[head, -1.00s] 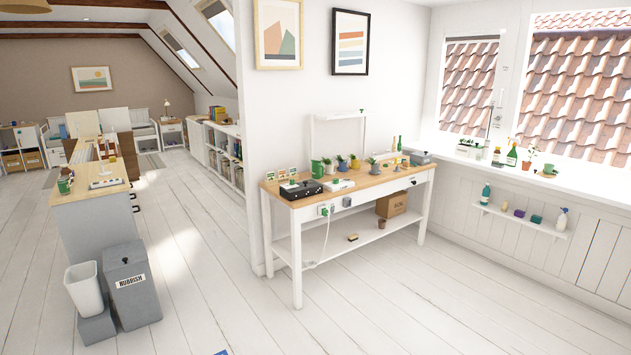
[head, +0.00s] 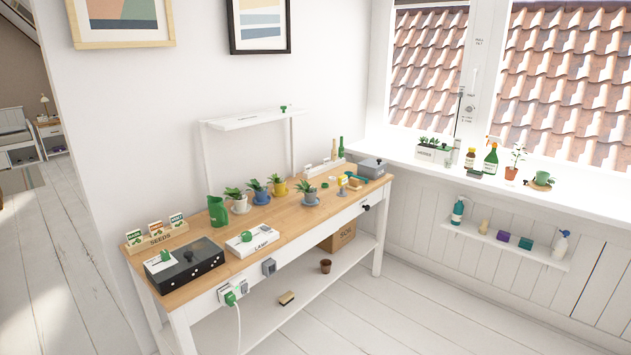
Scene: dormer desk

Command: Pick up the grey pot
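The grey pot (head: 310,200) holds a green plant and stands upright on a small saucer on the wooden desk top (head: 285,221). It is at the right end of a row of potted plants, nearer the front edge than the others. Neither of my grippers is in view.
A green jug (head: 217,211), a white box (head: 252,241) and a black box (head: 184,265) stand left on the desk. A white raised shelf (head: 250,118) spans behind the plants. Several small items lie right of the grey pot. The floor (head: 400,315) ahead is clear.

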